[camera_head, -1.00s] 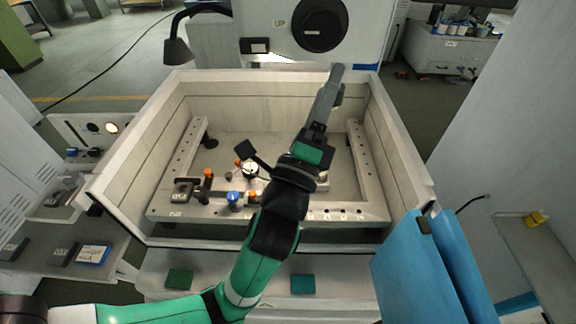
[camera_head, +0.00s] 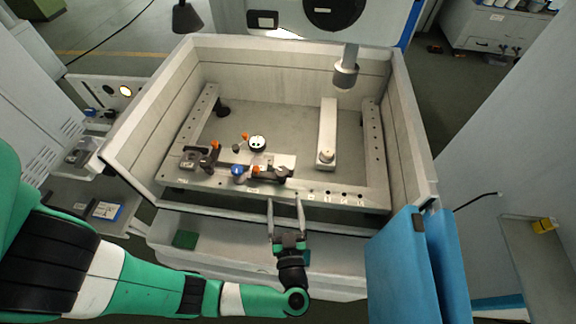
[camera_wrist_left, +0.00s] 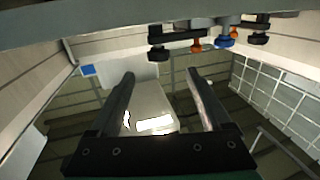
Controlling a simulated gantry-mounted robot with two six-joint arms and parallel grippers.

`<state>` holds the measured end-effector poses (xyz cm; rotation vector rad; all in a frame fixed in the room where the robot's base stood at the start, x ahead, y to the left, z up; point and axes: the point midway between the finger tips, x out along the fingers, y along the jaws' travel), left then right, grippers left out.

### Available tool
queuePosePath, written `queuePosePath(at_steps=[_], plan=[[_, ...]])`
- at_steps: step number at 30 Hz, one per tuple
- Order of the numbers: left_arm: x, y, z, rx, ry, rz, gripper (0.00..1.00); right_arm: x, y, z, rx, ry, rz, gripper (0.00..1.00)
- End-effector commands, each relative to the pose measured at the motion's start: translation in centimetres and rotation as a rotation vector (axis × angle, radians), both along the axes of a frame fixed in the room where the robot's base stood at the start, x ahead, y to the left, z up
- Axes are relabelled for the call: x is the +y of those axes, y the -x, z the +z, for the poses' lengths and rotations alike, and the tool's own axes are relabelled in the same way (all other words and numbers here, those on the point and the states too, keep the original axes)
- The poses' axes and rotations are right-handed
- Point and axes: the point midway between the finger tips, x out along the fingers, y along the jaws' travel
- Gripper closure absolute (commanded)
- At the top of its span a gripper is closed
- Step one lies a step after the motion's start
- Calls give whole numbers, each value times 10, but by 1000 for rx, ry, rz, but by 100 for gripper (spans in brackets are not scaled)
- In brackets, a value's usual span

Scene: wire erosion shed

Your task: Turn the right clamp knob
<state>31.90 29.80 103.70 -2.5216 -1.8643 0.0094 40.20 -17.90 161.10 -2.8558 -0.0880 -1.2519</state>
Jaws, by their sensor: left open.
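The right clamp (camera_head: 281,173) is dark and sits on the front rail of the frame in the tank. An orange knob (camera_head: 256,170) is on its left, beside a blue knob (camera_head: 238,171). My left gripper (camera_head: 285,203) is open and empty, pointing towards the tank's front edge, in front of and apart from the right clamp. Its fingers also show in the left wrist view (camera_wrist_left: 160,80). My right gripper is out of view.
The tank's walls (camera_head: 125,145) surround the frame. A round dial (camera_head: 257,143) lies behind the clamps. A grey nozzle (camera_head: 346,70) hangs at the back right. Blue panels (camera_head: 400,270) stand at front right.

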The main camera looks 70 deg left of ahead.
Motion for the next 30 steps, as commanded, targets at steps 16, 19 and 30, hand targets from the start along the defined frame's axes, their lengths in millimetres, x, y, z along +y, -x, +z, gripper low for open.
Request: queuePosePath(at_steps=[16, 19, 30], plan=[[63, -22, 1, -8, 1, -3, 18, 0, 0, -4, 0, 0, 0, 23], [83, -28, 1, -8, 0, -5, 18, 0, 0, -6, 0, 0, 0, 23], [108, -38, 2, -8, 1, -12, 18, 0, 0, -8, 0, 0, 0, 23]])
